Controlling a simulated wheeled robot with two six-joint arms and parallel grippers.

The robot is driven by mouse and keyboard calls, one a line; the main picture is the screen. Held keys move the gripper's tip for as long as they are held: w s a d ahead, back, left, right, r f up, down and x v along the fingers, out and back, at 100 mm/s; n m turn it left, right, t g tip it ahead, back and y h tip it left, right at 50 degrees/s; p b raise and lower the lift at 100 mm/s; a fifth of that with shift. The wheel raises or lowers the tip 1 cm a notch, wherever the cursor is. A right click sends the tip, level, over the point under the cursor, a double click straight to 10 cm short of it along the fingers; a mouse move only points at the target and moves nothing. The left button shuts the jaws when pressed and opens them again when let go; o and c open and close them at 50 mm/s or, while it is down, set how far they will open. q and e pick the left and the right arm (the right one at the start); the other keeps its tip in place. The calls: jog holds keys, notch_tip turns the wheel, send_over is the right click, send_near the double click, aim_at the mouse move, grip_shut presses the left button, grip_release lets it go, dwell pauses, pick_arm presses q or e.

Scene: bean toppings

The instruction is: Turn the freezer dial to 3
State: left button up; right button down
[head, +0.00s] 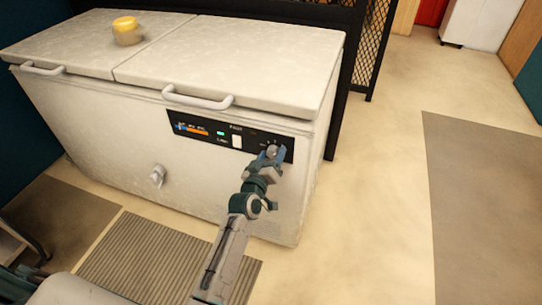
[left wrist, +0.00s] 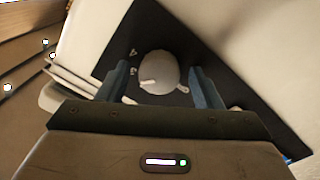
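The white chest freezer (head: 100,110) has a black control panel (head: 205,132) on its front. The round pale dial (head: 272,150) is at the panel's right end, partly hidden by my left gripper (head: 268,156). The numbers are too small to read. My right gripper is out of view.
A yellow-topped round container (head: 126,30) stands on the freezer's left lid. A lid handle (head: 198,101) juts out above the panel. A drain knob (head: 157,175) sticks out low on the front. A ribbed mat (head: 150,255) lies on the floor. Floor to the right is clear.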

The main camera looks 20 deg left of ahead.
pick_arm(q)
jog(key=s+b, duration=0.1)
jog(key=s, duration=0.9)
jog(key=shift+s+a+f, duration=0.15)
jog(key=shift+s+a, duration=0.15)
jog(key=shift+s, duration=0.1)
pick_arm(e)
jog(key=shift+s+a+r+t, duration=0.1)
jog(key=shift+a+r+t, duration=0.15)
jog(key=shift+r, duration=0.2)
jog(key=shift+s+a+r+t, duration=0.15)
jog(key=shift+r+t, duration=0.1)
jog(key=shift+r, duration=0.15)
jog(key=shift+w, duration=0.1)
